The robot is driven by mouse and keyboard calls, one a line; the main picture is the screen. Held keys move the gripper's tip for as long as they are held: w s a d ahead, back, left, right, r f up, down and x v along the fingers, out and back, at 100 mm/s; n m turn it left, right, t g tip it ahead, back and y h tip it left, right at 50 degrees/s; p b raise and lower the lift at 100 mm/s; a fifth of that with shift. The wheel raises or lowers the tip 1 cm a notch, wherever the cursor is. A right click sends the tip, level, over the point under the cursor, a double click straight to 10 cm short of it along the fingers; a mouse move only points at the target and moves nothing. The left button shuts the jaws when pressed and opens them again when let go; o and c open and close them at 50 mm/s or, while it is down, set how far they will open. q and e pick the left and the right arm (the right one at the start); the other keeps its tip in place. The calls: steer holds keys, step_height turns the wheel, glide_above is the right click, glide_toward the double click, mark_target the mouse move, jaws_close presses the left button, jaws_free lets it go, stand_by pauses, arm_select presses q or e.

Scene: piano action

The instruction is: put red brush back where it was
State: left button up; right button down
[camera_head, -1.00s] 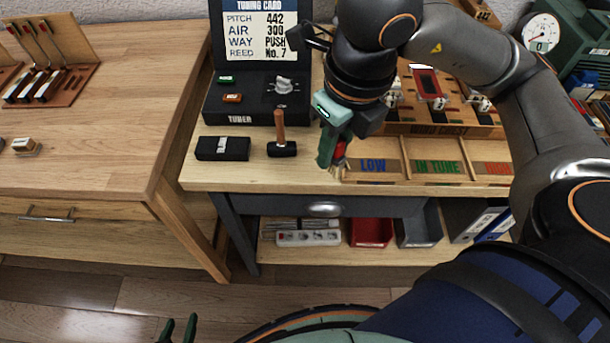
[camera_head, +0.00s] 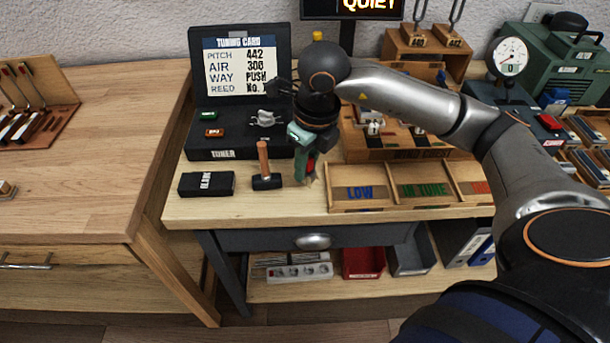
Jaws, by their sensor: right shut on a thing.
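My right gripper (camera_head: 305,165) points down over the table, just left of the LOW compartment and right of the hammer. It is shut on a small red thing, the red brush (camera_head: 311,163), which is mostly hidden by the fingers. Light bristle-like tips show just below the fingers, close to the table top; I cannot tell whether they touch it. My left gripper is not in view.
A hammer (camera_head: 265,170) stands by a black BLANK box (camera_head: 207,184). The tuner case (camera_head: 238,140) is behind. A wooden tray (camera_head: 400,207) marked LOW and IN TUNE lies right. Bare table top (camera_head: 255,209) shows in front.

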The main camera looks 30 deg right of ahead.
mark_target(312, 158)
steer(key=shift+w+f, duration=0.15)
steer(key=shift+f, duration=0.1)
steer(key=shift+w+d+f, duration=0.1)
steer(key=shift+w+f, duration=0.05)
steer(key=shift+f, duration=0.75)
steer(key=shift+w+d+f, duration=0.1)
steer(key=shift+f, duration=0.8)
steer(key=shift+f, duration=0.1)
steer(key=shift+f+b, duration=0.15)
steer(key=shift+b, duration=0.15)
steer(key=c, duration=0.7)
jaws_free()
steer(key=shift+c, duration=0.2)
steer(key=r, duration=0.4)
steer(key=s+r+p, duration=0.1)
steer(key=r, duration=0.7)
steer(key=shift+s+d+r, duration=0.2)
steer(key=shift+s, duration=0.2)
